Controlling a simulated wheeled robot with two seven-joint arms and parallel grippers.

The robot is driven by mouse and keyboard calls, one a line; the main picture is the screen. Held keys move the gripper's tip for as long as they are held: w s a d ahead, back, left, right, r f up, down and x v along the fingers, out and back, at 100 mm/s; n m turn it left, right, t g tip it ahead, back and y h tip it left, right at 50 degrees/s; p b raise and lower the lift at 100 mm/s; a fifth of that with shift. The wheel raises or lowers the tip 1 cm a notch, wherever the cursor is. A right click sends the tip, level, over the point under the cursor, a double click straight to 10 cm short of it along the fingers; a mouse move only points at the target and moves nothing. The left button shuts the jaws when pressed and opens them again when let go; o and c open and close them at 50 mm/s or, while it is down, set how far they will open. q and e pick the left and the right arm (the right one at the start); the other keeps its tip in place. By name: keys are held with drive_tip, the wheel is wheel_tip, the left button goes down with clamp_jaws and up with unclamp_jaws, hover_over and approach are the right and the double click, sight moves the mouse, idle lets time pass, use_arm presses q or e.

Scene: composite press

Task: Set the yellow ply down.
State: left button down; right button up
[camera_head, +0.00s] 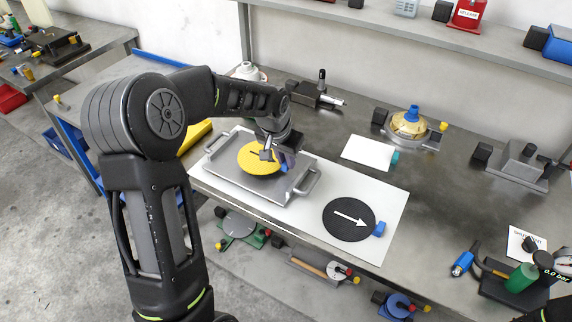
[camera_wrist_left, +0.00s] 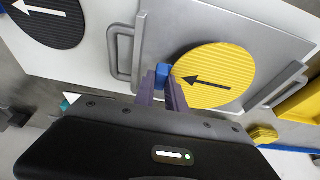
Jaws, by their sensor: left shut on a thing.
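The yellow ply (camera_head: 257,157) is a round ribbed disc with a black arrow and a blue tab. It is over the grey metal plate with two handles (camera_head: 224,173); I cannot tell whether it touches the plate. It also shows in the left wrist view (camera_wrist_left: 215,62), its arrow pointing toward the tab (camera_wrist_left: 163,72). My left gripper (camera_head: 277,157) is shut on the blue tab at the ply's edge, its dark fingers also seen in the left wrist view (camera_wrist_left: 162,86). My right gripper is not in view.
A black ply (camera_head: 347,222) with a white arrow and blue tab lies on the white sheet (camera_head: 391,208) right of the plate. A shelf (camera_head: 400,36) runs along the wall.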

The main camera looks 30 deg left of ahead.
use_arm(q)
wheel_tip(320, 180, down, 2)
drive_tip(key=shift+f, duration=0.25)
drive_tip(key=shift+f, duration=0.1)
drive_tip(key=c, duration=1.8)
unclamp_jaws()
drive_tip(key=shift+f, duration=0.1)
drive_tip(key=shift+c, duration=0.2)
drive_tip(key=o, duration=0.5)
drive_tip(key=shift+c, duration=0.2)
drive_tip(key=shift+r, duration=0.2)
drive_tip(key=b+v, duration=0.1)
drive_tip(key=v, duration=1.1)
